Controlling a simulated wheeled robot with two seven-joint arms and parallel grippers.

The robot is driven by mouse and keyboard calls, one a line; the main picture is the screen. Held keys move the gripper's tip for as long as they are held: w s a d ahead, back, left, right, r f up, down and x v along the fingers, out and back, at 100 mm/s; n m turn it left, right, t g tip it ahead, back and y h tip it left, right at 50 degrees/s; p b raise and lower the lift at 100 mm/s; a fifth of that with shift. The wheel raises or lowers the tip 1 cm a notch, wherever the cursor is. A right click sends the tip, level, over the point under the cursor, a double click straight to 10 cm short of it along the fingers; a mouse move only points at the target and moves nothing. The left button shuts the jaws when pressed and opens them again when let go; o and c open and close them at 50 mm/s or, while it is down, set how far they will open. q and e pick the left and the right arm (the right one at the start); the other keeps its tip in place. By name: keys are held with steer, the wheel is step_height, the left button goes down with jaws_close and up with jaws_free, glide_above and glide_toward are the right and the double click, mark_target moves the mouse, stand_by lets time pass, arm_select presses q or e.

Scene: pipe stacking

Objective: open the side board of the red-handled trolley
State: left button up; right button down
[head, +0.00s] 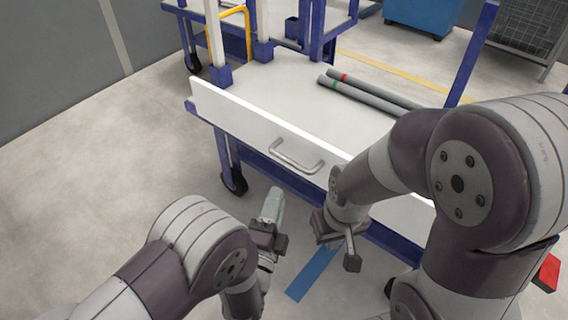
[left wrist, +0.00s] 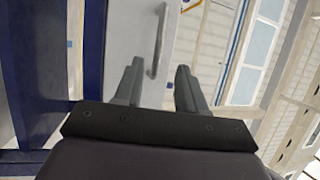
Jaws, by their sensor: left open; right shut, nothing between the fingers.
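The white side board (head: 243,128) stands upright along the near edge of the blue-framed trolley's white deck (head: 282,88). A grey metal bar handle (head: 297,157) is fixed to its outer face. My left gripper (head: 272,208) is open and empty, below and a little left of the handle, apart from it. In the left wrist view the handle (left wrist: 160,42) shows ahead, between the open fingers (left wrist: 158,90). My right gripper (head: 346,250) is shut and empty, in front of the board, low and right of the handle. My right arm hides the board's right part.
Two grey pipes, one with a red band (head: 345,78) and one with a green band (head: 335,84), lie on the deck. A yellow handle (head: 232,22) and a blue bin (head: 424,14) are behind. A red piece (head: 547,273) shows at lower right. Floor at left is clear.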

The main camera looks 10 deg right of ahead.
mark_target(289, 159)
arm_select(q)
steer(key=b+x, duration=0.2)
steer(key=x, duration=0.3)
steer(key=b+x, duration=0.2)
steer(key=x, duration=0.3)
steer(key=shift+w+d+f, duration=0.1)
steer(key=shift+w+f, duration=0.1)
steer(key=shift+w, duration=0.2)
steer(key=shift+w+d+r, duration=0.15)
steer(key=shift+w+r, duration=0.05)
steer(key=shift+c, duration=0.3)
jaws_close()
